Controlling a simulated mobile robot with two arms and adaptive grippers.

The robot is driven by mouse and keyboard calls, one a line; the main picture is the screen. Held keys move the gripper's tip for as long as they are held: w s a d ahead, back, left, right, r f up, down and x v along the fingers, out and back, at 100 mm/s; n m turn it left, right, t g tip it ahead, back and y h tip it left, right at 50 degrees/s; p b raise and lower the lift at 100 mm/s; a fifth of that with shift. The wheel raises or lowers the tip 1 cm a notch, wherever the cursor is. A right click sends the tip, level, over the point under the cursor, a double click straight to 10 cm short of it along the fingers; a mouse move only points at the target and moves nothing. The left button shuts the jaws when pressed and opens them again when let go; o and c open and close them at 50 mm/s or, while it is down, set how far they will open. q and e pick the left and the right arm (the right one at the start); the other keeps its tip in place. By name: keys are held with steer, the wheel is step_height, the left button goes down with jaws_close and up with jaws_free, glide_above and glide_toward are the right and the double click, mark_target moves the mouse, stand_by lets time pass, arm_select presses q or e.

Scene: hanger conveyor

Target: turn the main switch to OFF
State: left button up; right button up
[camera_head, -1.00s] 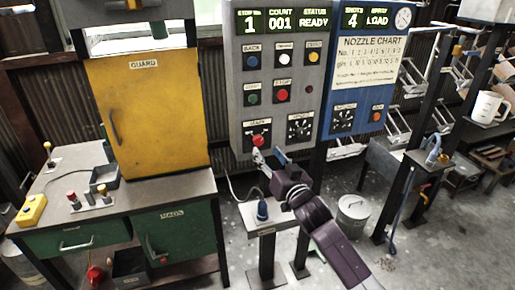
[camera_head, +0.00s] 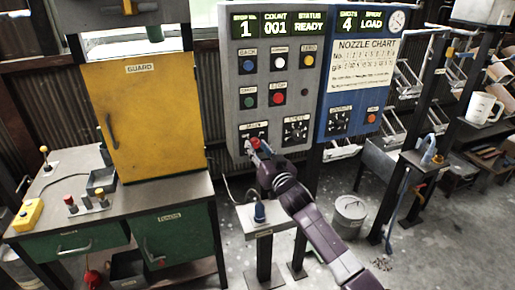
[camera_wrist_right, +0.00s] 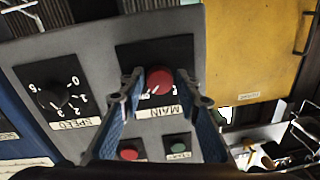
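The main switch is a red knob (camera_wrist_right: 160,80) on a black plate labelled MAIN. It sits low on the grey control panel (camera_head: 232,75); in the head view my gripper partly covers it, and the plate (camera_head: 250,131) shows above. The wrist view is upside down. My right gripper (camera_wrist_right: 158,76) is open, with one blue-padded finger on each side of the red knob and visible gaps. It also shows in the head view (camera_head: 260,150), right at the switch. I cannot tell whether a finger touches the knob. My left gripper is out of view.
The SPEED dial (camera_head: 295,131) is right beside the switch in the head view. A red button (camera_head: 279,97) and a green button (camera_head: 249,101) lie above it. A small stand (camera_head: 245,222) with a blue-capped item is below. The yellow guard (camera_head: 150,110) stands left.

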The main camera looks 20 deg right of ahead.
steer(key=c, duration=0.7)
steer(key=shift+n, duration=0.3)
steer(key=n+p, duration=0.1)
steer(key=n, duration=0.1)
steer(key=shift+d+r+n, duration=0.1)
steer(key=shift+n, duration=0.2)
steer(key=n+p, duration=0.1)
steer(key=n, duration=0.2)
steer(key=shift+n, duration=0.3)
steer(key=n, duration=0.2)
steer(key=n+p, duration=0.1)
steer(key=n, duration=0.2)
steer(key=shift+g+h, duration=0.3)
steer(key=n+p, duration=0.1)
steer(key=n, duration=0.4)
steer(key=shift+n, duration=0.4)
